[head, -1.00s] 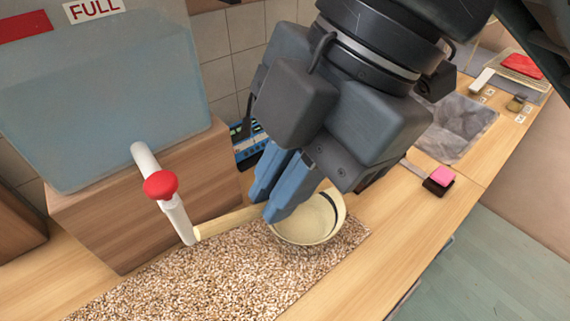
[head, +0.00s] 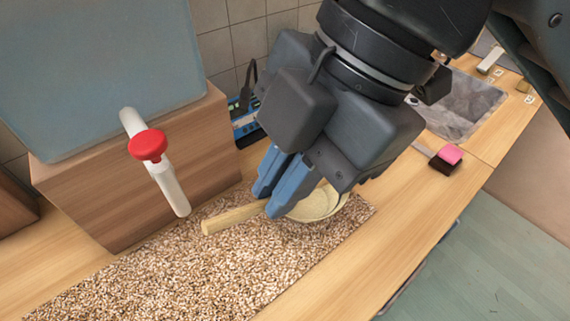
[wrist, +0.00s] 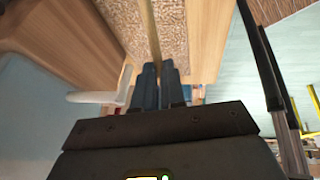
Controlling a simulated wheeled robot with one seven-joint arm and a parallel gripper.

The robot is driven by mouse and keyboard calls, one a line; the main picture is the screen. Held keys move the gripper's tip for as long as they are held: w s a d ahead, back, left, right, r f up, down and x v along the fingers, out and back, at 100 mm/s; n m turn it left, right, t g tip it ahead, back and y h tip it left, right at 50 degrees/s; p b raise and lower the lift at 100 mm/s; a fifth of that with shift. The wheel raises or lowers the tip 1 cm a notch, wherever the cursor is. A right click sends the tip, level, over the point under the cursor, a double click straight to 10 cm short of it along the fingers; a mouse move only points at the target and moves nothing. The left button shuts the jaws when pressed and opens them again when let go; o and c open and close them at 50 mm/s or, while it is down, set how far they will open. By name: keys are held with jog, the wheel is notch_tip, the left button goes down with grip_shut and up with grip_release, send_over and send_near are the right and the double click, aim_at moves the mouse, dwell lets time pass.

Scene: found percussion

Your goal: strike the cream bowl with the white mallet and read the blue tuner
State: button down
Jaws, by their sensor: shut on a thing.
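My gripper (head: 277,192) is shut on a pale wooden stick, the handle of a mallet (head: 232,217), whose near end points left. Its head is hidden behind my fingers, so I cannot tell its colour. The handle also runs up from my fingers in the wrist view (wrist: 148,25). The cream bowl (head: 322,206) sits on a speckled mat, just behind and right of my fingertips, partly covered by them. Whether the mallet touches it is hidden. A blue device, perhaps the tuner (head: 244,128), stands by the wall, mostly hidden; no reading is legible.
A tank (head: 90,70) with a red-handled tap (head: 148,146) stands on a wooden block (head: 150,185) at left; its spout ends near the handle. The speckled mat (head: 170,280) is otherwise clear in front. A pink-and-dark block (head: 446,159) and a grey sink (head: 460,103) are at right.

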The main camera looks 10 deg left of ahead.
notch_tip(320, 180, down, 6)
jog(key=w+g+y+b, duration=0.1)
jog(key=b, duration=0.4)
jog(key=shift+g, duration=0.4)
jog(key=r+p, duration=0.5)
jog(key=r, duration=0.1)
jog(key=shift+d+r+p, duration=0.15)
jog(key=shift+d+p, duration=0.25)
dwell(2.0)
